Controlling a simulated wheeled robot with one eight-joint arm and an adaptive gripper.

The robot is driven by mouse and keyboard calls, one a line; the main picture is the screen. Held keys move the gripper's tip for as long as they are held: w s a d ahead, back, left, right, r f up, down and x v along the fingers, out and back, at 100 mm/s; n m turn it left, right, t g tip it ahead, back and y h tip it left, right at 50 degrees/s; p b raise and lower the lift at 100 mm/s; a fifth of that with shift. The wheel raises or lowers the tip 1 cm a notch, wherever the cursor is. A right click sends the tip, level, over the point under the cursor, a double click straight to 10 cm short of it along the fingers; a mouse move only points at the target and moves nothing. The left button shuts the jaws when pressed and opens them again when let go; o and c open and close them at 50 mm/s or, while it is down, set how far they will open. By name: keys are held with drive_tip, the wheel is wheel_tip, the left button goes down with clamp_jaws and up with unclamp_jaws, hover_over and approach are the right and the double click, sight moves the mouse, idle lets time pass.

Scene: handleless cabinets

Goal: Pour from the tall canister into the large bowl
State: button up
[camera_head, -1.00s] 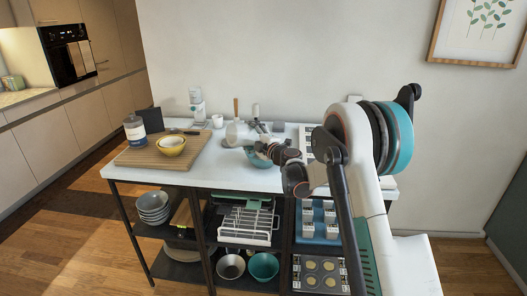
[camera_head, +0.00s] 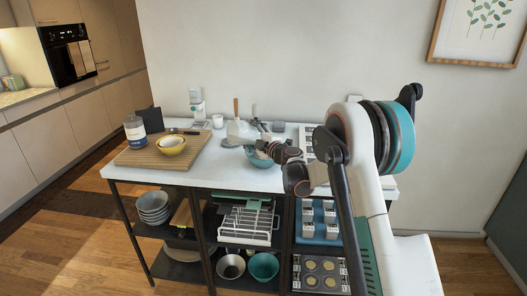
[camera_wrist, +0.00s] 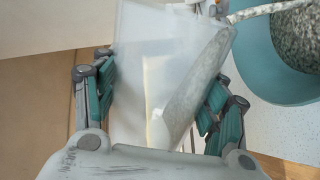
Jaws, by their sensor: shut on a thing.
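My gripper (camera_wrist: 160,105) is shut on the tall canister (camera_wrist: 145,70), a clear, pale container that fills the middle of the wrist view. Grey grains lie slanted along its right side, so it is tilted. The large bowl (camera_head: 258,161) is teal and stands below my gripper, partly hidden by my arm. The wrist view shows the bowl (camera_wrist: 258,65) at upper right with grey speckled grains inside. A pale speckled band (camera_wrist: 262,11) runs from the canister's top end towards it.
Shelves below hold bowls, racks and tins. The front worktop strip is clear.

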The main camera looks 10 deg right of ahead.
drive_tip(key=shift+w+d+r+m, duration=0.2)
drive_tip(key=shift+d+m, duration=0.1)
drive_tip(key=shift+m, duration=0.25)
drive_tip(key=shift+w+d+r+m, duration=0.1)
drive_tip(key=shift+d+r+m, duration=0.15)
drive_tip(key=shift+m, duration=0.3)
idle(1.2)
drive_tip(key=a+n, duration=0.1)
drive_tip(key=f+n, duration=0.1)
drive_tip(key=n, duration=0.1)
drive_tip(key=shift+s+a+f, duration=0.15)
drive_tip(key=shift+s+a, duration=0.2)
drive_tip(key=shift+s, duration=0.05)
drive_tip(key=shift+f+n, duration=0.15)
drive_tip(key=shift+n, duration=0.25)
